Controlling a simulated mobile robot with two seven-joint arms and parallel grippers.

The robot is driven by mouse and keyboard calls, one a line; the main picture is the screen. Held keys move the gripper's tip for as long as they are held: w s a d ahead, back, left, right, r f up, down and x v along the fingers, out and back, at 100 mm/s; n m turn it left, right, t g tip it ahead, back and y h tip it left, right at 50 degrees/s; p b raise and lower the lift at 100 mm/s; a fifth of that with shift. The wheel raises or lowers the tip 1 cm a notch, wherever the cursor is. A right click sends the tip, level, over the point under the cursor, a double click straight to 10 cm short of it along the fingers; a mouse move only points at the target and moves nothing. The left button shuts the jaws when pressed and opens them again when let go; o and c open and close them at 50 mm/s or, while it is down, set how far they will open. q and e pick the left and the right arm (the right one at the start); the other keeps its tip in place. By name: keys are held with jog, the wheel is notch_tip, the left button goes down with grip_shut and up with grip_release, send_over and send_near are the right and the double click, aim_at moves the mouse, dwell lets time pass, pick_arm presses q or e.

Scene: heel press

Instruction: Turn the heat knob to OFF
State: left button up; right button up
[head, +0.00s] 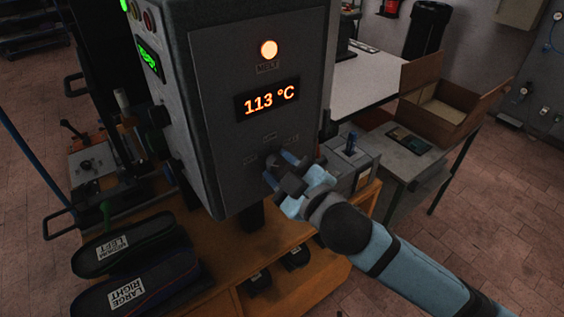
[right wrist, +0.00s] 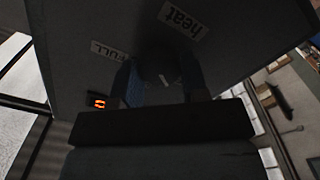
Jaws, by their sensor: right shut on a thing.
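The grey press cabinet (head: 215,120) carries an orange display (head: 267,99) reading 113 °C and a lit round lamp (head: 269,49) above it. The dark heat knob (head: 271,158) is low on this front face, partly hidden by my right gripper (head: 279,170). The gripper is shut on the knob. In the right wrist view the dim knob (right wrist: 158,72) shows between the two fingers (right wrist: 161,84), with its pointer hard to make out. Labels "heat" (right wrist: 182,18) and "FULL" (right wrist: 109,49) show near it. My left gripper is not in view.
A grey box with a blue-topped part (head: 351,146) stands right of the cabinet. Shoe soles or shoes marked LEFT (head: 135,243) and RIGHT (head: 150,287) lie at lower left. A side table (head: 405,157) holds an open cardboard box (head: 445,105).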

dwell(0.6)
jog(key=o, duration=0.9)
jog(key=b+v, duration=0.2)
jog(key=v, duration=1.1)
jog(key=shift+s+d+b, duration=0.25)
jog(key=shift+s+b, duration=0.1)
jog(key=shift+b, duration=0.05)
